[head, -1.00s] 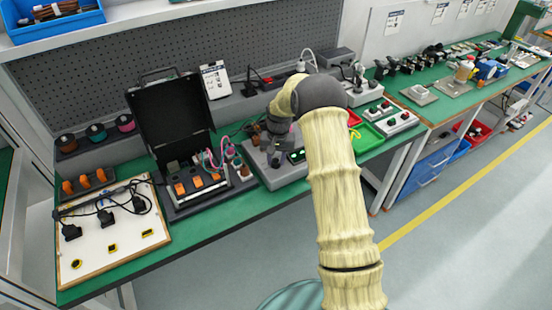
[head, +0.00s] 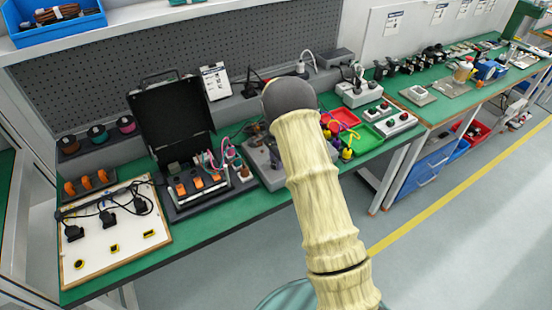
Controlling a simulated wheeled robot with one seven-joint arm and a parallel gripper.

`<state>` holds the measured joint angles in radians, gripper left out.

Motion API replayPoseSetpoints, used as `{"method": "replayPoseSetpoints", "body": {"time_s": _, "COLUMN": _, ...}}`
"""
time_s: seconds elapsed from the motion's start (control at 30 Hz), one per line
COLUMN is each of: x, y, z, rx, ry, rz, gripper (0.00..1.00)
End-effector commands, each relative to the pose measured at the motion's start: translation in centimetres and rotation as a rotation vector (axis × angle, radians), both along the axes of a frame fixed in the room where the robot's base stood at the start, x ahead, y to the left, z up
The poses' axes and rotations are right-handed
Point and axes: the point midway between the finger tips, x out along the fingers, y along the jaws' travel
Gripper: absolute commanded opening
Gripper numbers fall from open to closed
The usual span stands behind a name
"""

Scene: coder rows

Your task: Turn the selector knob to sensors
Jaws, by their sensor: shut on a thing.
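A grey device box (head: 262,168) stands on the green bench near the middle, partly behind my arm. My pale, ribbed arm with its dark grey elbow covers the right part of this box. The selector knob and its labels cannot be made out; they may be behind my arm. My gripper is hidden behind my own arm, so its fingers and what they hold do not show.
An open black case (head: 168,120) with orange-topped parts stands left of the box. A white board (head: 112,235) with black plugs lies at the far left. Right of my arm are a red tray (head: 345,117), a green tray (head: 368,137) and button boxes (head: 395,124).

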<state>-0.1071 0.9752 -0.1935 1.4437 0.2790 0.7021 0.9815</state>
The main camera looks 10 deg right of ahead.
Motion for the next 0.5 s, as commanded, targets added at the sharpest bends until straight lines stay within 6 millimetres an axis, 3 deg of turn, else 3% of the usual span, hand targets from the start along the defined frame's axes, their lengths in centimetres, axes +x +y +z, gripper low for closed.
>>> {"method": "replayPoseSetpoints", "body": {"time_s": 0.5, "x": 0.04, "y": 0.24, "z": 0.12, "rx": 0.002, "ry": -0.003, "rz": -0.358, "gripper": 0.07}}
